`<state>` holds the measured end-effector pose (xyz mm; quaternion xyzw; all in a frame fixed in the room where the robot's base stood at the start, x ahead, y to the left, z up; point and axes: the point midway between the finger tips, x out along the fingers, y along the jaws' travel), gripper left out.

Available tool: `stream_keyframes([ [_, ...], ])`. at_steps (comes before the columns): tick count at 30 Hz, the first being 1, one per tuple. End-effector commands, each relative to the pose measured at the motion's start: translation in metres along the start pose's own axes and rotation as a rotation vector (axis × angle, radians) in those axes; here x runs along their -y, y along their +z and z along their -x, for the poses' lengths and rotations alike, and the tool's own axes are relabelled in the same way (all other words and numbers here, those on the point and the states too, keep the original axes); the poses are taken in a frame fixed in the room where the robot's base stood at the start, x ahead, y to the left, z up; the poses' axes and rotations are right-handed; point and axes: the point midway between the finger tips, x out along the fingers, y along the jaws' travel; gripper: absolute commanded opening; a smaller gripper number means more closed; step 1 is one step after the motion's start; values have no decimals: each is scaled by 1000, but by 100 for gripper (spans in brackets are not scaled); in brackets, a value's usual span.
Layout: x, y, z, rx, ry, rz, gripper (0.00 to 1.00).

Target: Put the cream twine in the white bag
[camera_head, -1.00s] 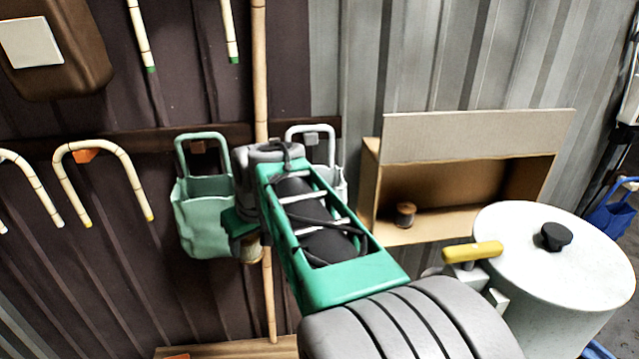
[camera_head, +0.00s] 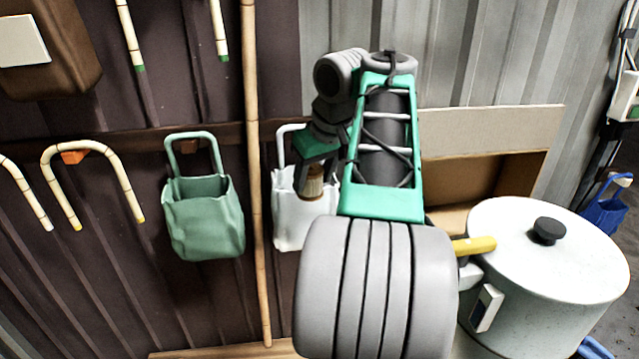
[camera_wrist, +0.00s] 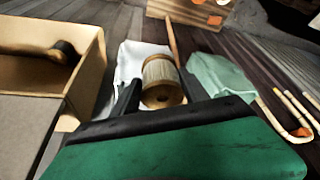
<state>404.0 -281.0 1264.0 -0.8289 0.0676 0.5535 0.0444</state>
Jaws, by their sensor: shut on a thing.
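The cream twine (camera_head: 313,184) is a wooden spool wound with pale thread. My gripper (camera_head: 312,168) is shut on it, and the twine hangs below the jaws. In the wrist view the twine (camera_wrist: 160,80) sits between the two dark fingers (camera_wrist: 160,97). The white bag (camera_head: 290,225) hangs on the wall by its handle. In the head view the twine overlaps the upper part of the bag. In the wrist view the white bag (camera_wrist: 130,62) shows just behind the twine. I cannot tell whether the spool is inside the bag's mouth. My arm hides the bag's right side.
A green bag (camera_head: 205,225) hangs left of the white one, with a bamboo pole (camera_head: 254,200) between them. A cardboard box (camera_head: 490,130) stands to the right, partly behind my arm. A large white lidded pot (camera_head: 560,290) with a yellow handle is at lower right.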

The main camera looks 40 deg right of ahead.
Motion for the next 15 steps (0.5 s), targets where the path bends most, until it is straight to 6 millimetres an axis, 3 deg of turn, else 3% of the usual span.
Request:
stream_keyframes([
  [15, -22, -43, -26, 0, -2, 1, 10],
])
